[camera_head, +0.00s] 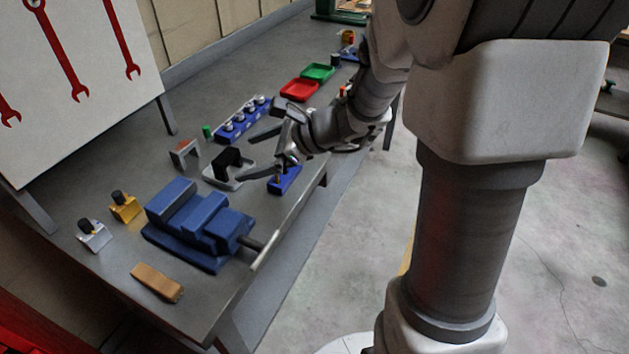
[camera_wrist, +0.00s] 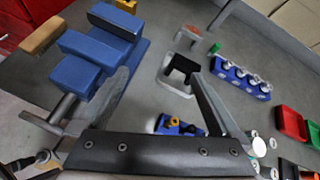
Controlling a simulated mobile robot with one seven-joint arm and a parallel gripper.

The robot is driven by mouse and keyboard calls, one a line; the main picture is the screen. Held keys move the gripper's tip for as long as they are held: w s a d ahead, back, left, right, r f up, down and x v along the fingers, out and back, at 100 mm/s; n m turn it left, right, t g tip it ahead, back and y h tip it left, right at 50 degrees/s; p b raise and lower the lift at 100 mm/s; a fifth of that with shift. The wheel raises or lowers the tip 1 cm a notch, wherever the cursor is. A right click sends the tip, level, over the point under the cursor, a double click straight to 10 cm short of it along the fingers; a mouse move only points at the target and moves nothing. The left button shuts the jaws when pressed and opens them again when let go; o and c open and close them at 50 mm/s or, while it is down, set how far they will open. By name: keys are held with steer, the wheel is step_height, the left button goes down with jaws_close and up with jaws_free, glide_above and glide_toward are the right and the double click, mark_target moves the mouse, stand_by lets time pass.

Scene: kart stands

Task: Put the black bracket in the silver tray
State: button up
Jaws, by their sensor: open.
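The black bracket (camera_head: 230,157) stands in the silver tray (camera_head: 214,183) on the grey workbench. In the wrist view the black bracket (camera_wrist: 184,66) is an angular arch shape within the light rim of the silver tray (camera_wrist: 172,87). My gripper (camera_head: 248,160) is open and empty, with its fingers spread wide just to the right of the bracket and tray. In the wrist view the fingers of my gripper (camera_wrist: 160,76) point towards the tray, with nothing between them. The bracket looks apart from both fingers.
A blue vise (camera_head: 195,222) stands nearer on the bench. A blue rack (camera_head: 242,120) with several silver pieces and a grey bracket (camera_head: 184,153) are behind. A small blue block (camera_head: 286,180) sits by the front edge. Red (camera_head: 299,90) and green (camera_head: 318,72) trays lie farther along.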

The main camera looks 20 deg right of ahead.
steer(key=s+a+r+n+g+h, duration=0.2)
steer(key=s+r+n+g, duration=0.15)
steer(key=s+n, duration=0.8)
steer(key=s+d+r+n+t+h, duration=0.2)
steer(key=s+d+r+n+h, duration=0.2)
steer(key=s+d+n+h, duration=0.3)
steer(key=s+d+n, duration=0.2)
steer(key=s+n, duration=0.1)
steer(key=shift+d+n, duration=0.2)
steer(key=shift+n, duration=0.15)
step_height(320, 180, up, 7)
steer(key=p, duration=0.6)
steer(key=shift+p, duration=0.35)
